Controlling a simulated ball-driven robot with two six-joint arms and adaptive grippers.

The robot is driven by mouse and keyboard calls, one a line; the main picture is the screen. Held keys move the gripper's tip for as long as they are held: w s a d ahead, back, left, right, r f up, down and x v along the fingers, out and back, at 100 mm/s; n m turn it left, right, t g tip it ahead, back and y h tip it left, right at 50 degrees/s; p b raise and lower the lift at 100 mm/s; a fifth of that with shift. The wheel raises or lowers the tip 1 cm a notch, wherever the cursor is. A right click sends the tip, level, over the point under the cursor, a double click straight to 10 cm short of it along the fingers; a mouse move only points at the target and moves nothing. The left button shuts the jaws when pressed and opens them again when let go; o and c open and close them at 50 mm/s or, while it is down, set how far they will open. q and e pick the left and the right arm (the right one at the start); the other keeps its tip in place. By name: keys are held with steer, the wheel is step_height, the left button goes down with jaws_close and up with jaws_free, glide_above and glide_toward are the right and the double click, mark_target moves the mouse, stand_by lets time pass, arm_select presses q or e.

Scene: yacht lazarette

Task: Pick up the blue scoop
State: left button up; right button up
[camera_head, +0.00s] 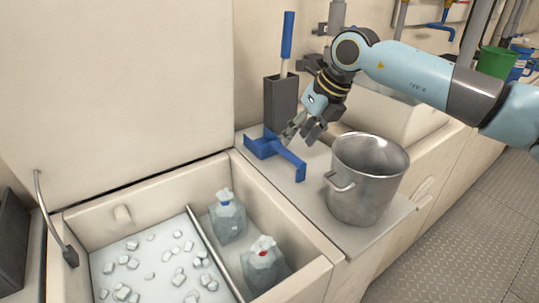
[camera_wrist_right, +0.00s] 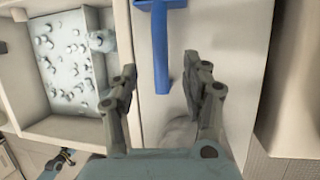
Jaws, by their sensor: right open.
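The blue scoop (camera_head: 287,158) lies on the grey counter beside the ice bin. In the head view its handle points toward the lower right. My right gripper (camera_head: 301,130) is above and close to the scoop, pointing down, open and empty. In the right wrist view, the blue handle (camera_wrist_right: 161,55) runs down between the two spread fingers (camera_wrist_right: 160,80), with a gap on each side. The scoop's wider end is cut off at the top of that view.
A steel pot (camera_head: 366,180) stands right of the scoop. A dark holder (camera_head: 281,103) with a blue-handled tool (camera_head: 286,38) stands behind it. A green bucket (camera_head: 496,62) is far right.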

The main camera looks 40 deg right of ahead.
mark_target(287, 156)
steer(key=shift+x, duration=1.05)
steer(key=b+x, duration=0.1)
steer(key=x, duration=0.4)
steer(key=shift+s+f, duration=0.1)
steer(key=shift+f, duration=0.05)
arm_select(q)
steer(key=shift+s+f, duration=0.35)
steer(key=shift+f, duration=0.45)
arm_select(e)
steer(key=shift+f, duration=0.15)
steer(key=shift+f, duration=0.1)
arm_select(q)
steer(key=shift+w, duration=0.15)
arm_select(e)
jaws_close()
arm_select(q)
steer(key=shift+d, duration=0.1)
